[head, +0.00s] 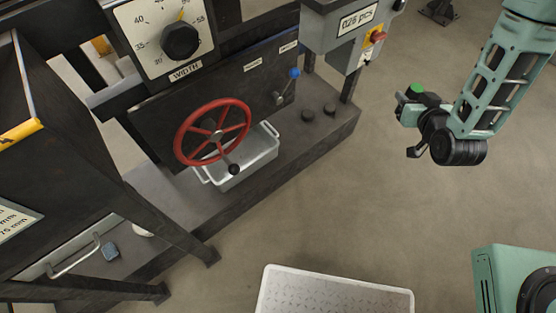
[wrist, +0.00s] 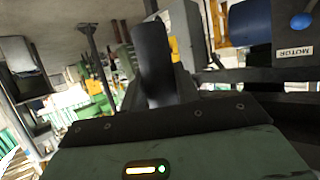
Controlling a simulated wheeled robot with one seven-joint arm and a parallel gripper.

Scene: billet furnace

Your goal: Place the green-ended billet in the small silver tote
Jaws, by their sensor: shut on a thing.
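My gripper (head: 416,104) is raised over open floor at the right of the head view, well to the right of the tote. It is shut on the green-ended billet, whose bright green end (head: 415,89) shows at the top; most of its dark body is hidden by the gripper. In the wrist view a dark upright shape (wrist: 153,65) stands ahead of the gripper body; I cannot tell whether it is billet or finger. The small silver tote (head: 250,171) sits on the dark plinth, partly hidden behind the red handwheel. Its visible inside looks empty.
The red handwheel (head: 213,132) with its black knob overhangs the tote. A blue-knobbed lever (head: 288,83) juts from the panel. A pale textured tray (head: 335,292) is at bottom. Floor between is clear.

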